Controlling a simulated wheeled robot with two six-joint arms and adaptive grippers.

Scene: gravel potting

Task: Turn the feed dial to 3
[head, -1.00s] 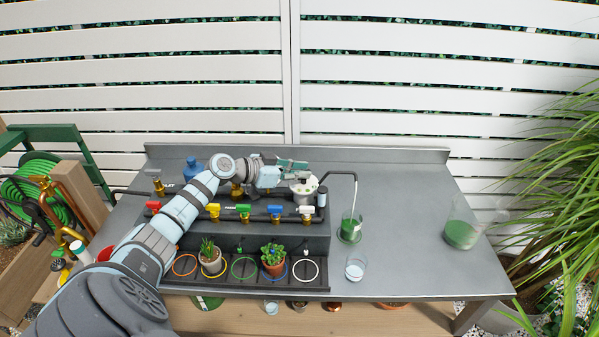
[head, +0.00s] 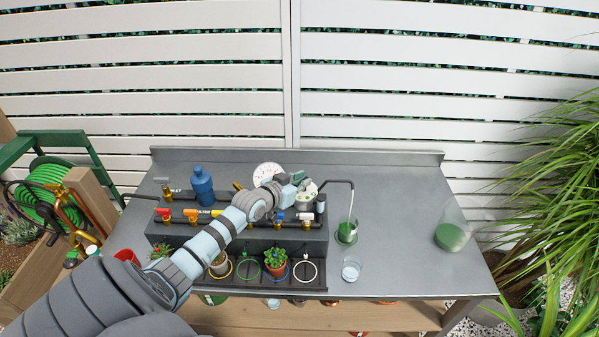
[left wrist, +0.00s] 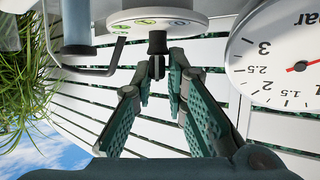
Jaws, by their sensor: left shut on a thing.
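The feed dial (head: 306,201) is a white round drum near the right end of the pipe rack. In the left wrist view its white face (left wrist: 150,22) carries coloured marks along the rim, and a black knob (left wrist: 157,44) sticks out from it. My left gripper (head: 298,180) is at the dial. In the left wrist view the fingers of my left gripper (left wrist: 160,68) are closed around the knob. The numbers and the dial's setting cannot be read. My right gripper is not in view.
A white pressure gauge (head: 267,173) stands just left of the gripper and looms close in the left wrist view (left wrist: 275,55). A row of coloured valves, a blue bottle (head: 201,186) and potted plants are nearby. Glass beakers (head: 351,269) stand right of the rack. The table's right side is mostly clear.

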